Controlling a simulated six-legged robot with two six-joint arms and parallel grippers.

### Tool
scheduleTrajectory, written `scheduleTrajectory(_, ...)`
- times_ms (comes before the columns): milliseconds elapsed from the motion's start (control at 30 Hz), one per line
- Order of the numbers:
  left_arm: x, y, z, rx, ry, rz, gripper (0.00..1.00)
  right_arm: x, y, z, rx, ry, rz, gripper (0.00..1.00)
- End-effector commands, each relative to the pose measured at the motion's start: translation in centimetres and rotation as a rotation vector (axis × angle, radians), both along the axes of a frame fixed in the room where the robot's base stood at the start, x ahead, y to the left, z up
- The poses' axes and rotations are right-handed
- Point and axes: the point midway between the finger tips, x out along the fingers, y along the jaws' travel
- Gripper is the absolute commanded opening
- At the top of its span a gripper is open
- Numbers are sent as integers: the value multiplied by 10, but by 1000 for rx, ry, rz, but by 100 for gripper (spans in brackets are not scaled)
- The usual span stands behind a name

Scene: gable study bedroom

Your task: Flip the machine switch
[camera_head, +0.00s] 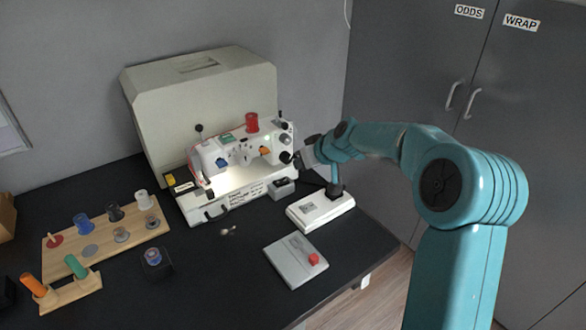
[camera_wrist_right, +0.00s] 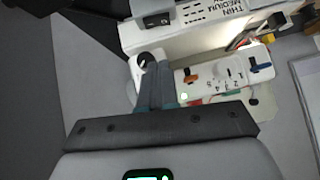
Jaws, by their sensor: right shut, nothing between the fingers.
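The white sewing machine (camera_head: 215,153) stands at the back of the black desk, and a bright glow shows under its arm. A small grey box with a dark switch-like part (camera_head: 282,188) sits by its right end; it also shows in the right wrist view (camera_wrist_right: 155,20). My right gripper (camera_head: 297,160) is at the machine's right end, close to its dark round knob. In the right wrist view my right gripper (camera_wrist_right: 154,58) is shut and empty, its fingertips at that end; I cannot tell if they touch. My left gripper is not in view.
A large cream case (camera_head: 205,85) stands behind the machine. A white pedal-like base (camera_head: 320,207) and a grey pad with a red button (camera_head: 296,260) lie in front. A wooden spool board (camera_head: 105,236) is at left. Grey cabinets (camera_head: 420,70) stand at right.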

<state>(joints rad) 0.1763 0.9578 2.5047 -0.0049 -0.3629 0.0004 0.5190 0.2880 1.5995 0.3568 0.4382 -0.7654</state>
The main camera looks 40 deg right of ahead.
Motion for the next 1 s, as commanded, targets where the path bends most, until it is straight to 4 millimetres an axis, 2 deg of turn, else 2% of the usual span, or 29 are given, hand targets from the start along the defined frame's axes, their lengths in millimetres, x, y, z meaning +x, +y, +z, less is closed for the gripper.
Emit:
scheduleTrajectory(100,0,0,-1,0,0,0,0,-12,-1,11,-1,0,-1,0)
scheduleTrajectory(300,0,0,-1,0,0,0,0,-19,0,18,1,1,-1,0)
scheduleTrajectory(667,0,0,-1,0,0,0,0,-19,0,18,14,2,-13,0)
scheduleTrajectory(1000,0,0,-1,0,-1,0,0,-31,5,8,153,94,-105,0)
